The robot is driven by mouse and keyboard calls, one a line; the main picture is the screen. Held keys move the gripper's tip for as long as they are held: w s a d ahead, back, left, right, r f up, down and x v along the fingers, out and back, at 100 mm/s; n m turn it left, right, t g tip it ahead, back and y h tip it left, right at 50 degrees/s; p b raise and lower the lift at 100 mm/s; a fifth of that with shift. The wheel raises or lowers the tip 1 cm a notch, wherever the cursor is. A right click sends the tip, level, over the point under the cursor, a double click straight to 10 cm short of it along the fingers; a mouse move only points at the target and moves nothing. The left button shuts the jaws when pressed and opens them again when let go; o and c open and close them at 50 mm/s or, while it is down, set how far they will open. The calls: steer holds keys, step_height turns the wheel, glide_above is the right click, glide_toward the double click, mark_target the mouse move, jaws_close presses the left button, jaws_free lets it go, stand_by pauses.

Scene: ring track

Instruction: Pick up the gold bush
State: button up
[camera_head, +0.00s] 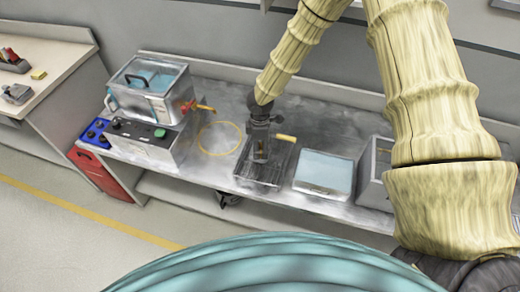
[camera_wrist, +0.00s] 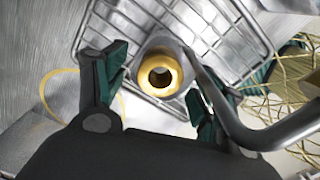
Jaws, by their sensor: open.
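The gold bush (camera_wrist: 160,74) is a short ring-shaped piece with a dark bore, seen end-on in the wrist view. It stands in a wire basket (camera_wrist: 205,25), which also shows on the bench in the head view (camera_head: 246,178). My gripper (camera_head: 262,142) points down over the basket. In the wrist view its two green-padded fingers (camera_wrist: 158,82) are apart, one on each side of the bush. I cannot tell whether either finger touches it. The bush is not clear in the head view.
A grey bent bar (camera_wrist: 225,110) passes close beside the right finger. A yellow grip (camera_head: 286,138) shows by the basket. A blue-topped tray (camera_head: 323,170) stands right of it. A yellow circle (camera_head: 220,138) marks clear bench to the left, before a clear-sided tank (camera_head: 150,88).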

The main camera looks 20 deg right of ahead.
steer(key=shift+c, duration=0.2)
steer(key=c, duration=1.4)
steer(key=shift+r, duration=0.1)
